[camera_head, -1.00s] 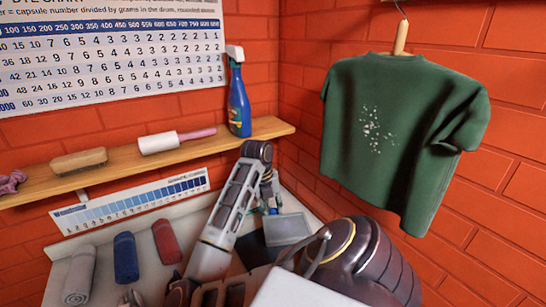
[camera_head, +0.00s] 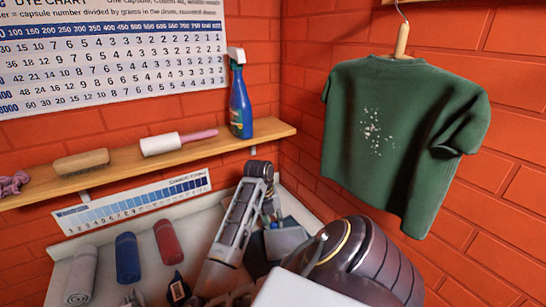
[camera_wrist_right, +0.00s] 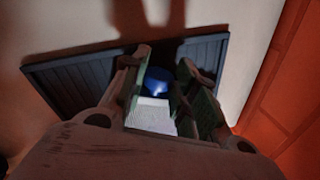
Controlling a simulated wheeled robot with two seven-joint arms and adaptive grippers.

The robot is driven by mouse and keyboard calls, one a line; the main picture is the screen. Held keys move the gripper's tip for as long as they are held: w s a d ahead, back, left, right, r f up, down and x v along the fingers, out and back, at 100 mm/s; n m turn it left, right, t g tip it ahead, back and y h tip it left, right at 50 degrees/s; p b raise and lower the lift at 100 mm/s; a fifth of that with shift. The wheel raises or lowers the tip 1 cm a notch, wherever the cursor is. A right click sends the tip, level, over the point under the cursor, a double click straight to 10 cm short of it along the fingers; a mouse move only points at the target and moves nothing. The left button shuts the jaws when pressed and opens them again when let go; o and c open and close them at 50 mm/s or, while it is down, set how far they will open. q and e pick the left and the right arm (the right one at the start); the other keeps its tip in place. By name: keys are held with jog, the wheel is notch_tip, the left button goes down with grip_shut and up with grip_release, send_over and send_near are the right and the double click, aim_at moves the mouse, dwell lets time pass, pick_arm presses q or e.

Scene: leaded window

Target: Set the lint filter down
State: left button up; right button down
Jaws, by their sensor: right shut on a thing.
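The lint filter (camera_head: 285,240) is a grey framed panel at the back right of the worktop in the head view. In the right wrist view its pale mesh (camera_wrist_right: 152,117) and a blue part (camera_wrist_right: 157,82) show between the fingers. My right gripper (camera_head: 271,208) points down and is shut on it. A dark ribbed mat or tray (camera_wrist_right: 70,78) lies beneath in the wrist view; its edge also shows in the head view (camera_head: 254,258). I cannot tell whether the filter touches it.
Grey (camera_head: 81,276), blue (camera_head: 127,258) and red (camera_head: 167,241) rolled towels lie on the worktop at left. A dark item (camera_head: 178,289) is nearby. A shelf (camera_head: 230,139) holds a spray bottle (camera_head: 240,103). A green shirt (camera_head: 400,130) hangs at right.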

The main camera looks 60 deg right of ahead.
jog(key=shift+f, duration=0.45)
jog(key=shift+f, duration=0.2)
jog(key=c, duration=1.1)
grip_release()
jog(key=shift+r, duration=0.2)
jog(key=shift+w+a+r+b, duration=0.15)
jog(key=shift+w+a+r, duration=0.15)
jog(key=shift+r, duration=1.65)
jog(key=shift+w+a+r+b, duration=0.2)
jog(key=shift+w+r, duration=0.1)
jog(key=shift+r, duration=1.7)
jog(key=shift+w+a+r+b, duration=0.2)
jog(key=shift+w+r, duration=0.1)
jog(key=shift+r, duration=1.65)
